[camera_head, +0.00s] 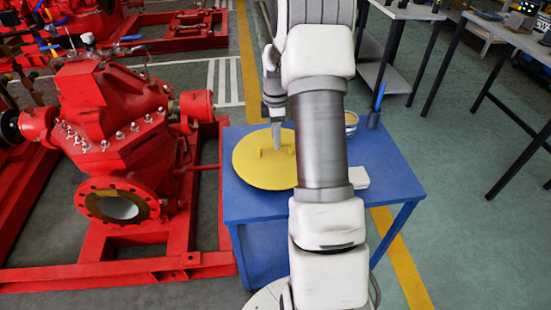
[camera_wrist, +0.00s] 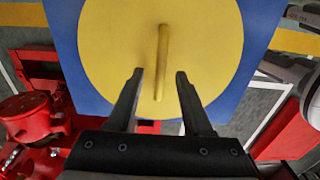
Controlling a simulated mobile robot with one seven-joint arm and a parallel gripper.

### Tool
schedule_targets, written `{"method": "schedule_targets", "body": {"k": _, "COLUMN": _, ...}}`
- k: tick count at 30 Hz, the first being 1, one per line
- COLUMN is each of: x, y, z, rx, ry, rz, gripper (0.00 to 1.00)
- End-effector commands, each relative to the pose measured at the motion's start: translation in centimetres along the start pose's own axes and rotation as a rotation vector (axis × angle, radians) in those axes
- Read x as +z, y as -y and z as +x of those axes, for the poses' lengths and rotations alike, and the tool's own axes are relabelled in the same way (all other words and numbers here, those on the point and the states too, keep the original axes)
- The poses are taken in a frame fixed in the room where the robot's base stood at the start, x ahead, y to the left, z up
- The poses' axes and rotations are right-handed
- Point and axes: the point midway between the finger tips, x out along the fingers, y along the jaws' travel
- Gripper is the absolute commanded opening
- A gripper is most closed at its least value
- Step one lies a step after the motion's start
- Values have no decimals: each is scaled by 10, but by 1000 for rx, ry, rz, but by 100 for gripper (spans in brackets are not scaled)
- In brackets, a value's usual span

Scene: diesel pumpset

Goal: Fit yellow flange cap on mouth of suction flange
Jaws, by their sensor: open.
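The yellow flange cap (camera_head: 258,165) is a round disc lying flat on the blue table, with a raised bar handle on its top. In the wrist view the cap (camera_wrist: 110,40) fills the upper middle, and its handle (camera_wrist: 162,62) runs toward the gap between my fingers. My gripper (camera_head: 277,138) is above the cap, pointing down. In the wrist view its fingers (camera_wrist: 158,76) are apart with nothing held; I cannot tell how far above the handle they are. The suction flange (camera_head: 117,201) is on the red pump at left, its round mouth uncovered. My arm hides part of the cap's right side.
The blue table (camera_head: 385,165) also holds a small bowl (camera_head: 351,122), a dark holder with a blue item (camera_head: 376,108) and a white block (camera_head: 358,177). The red pump frame (camera_head: 160,255) stands left of the table across a narrow floor gap. Dark workbenches stand at back right.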

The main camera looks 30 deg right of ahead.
Motion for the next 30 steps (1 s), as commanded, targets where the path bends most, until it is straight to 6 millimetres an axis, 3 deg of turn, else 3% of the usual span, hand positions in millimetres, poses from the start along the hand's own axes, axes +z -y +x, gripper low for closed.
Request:
{"method": "schedule_targets", "body": {"k": 6, "x": -1, "y": 2, "z": 36, "rx": -4, "ry": 1, "rz": 0, "gripper": 50}}
{"method": "schedule_targets", "body": {"k": 14, "x": -1, "y": 1, "z": 40, "rx": 0, "ry": 0, "rz": 0, "gripper": 50}}
{"method": "schedule_targets", "body": {"k": 23, "x": -1, "y": 1, "z": 39, "rx": 0, "ry": 0, "rz": 0, "gripper": 0}}
{"method": "schedule_targets", "body": {"k": 30, "x": -1, "y": 1, "z": 39, "rx": 0, "ry": 0, "rz": 0, "gripper": 0}}
